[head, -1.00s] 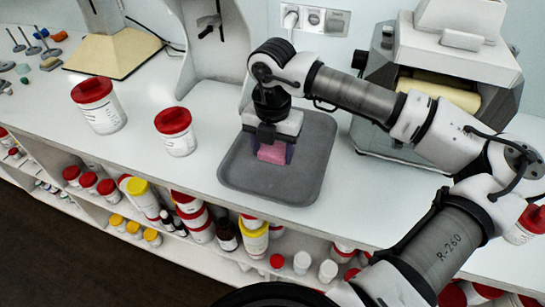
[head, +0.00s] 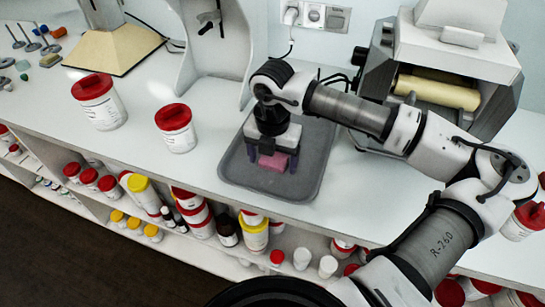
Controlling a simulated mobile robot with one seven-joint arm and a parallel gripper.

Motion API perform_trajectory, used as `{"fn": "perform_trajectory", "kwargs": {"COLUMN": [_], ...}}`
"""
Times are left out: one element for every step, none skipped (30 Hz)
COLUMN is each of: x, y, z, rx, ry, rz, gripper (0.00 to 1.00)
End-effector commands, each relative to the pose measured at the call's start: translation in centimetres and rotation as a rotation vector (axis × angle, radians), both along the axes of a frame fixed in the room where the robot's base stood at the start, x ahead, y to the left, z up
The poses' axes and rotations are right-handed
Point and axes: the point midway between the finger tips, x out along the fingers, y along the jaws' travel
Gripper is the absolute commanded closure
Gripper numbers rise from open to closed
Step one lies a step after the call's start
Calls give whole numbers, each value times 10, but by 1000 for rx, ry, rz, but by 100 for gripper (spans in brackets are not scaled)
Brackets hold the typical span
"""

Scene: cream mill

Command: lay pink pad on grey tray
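The pink pad (head: 273,162) lies on the grey tray (head: 302,184), a shallow rounded tray on the white counter. My gripper (head: 273,157) is over the tray, pointing down, with its dark fingers on either side of the pad. The fingers look spread a little wider than the pad, so the gripper appears open around it. The back of the pad is hidden under the gripper body.
Two white jars with red lids (head: 175,128) (head: 98,101) stand left of the tray. A grey roller machine (head: 440,85) stands to the right, behind my arm. Shelves of jars run below the counter's front edge.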

Motion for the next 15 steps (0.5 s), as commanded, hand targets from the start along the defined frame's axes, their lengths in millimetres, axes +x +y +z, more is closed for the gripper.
{"fn": "perform_trajectory", "kwargs": {"x": [0, 0, 0, 0, 0, 0, 0, 0, 0, 0, 1, 1, 1, 1, 1], "y": [0, 0, 0, 0, 0, 0, 0, 0, 0, 0, 0, -1, -1, 0, 0], "z": [0, 0, 0, 0, 0, 1, 2, 3, 6, 7, 10, 16, 22, 28, 37], "rx": [0, 0, 0, 0, 0, 0, 0, 0, 0, 0, -1, -2, -2, -2, -2], "ry": [0, 0, 0, 0, 0, 0, 1, 1, 1, 0, -3, -3, -5, -3, -4], "rz": [0, 0, 0, 0, 0, 0, 0, 0, 0, 0, -1, -2, -1, -1, 0], "gripper": [20, 20, 20, 20, 20, 20, 20, 20, 20, 20, 20, 20, 20, 20, 20]}}
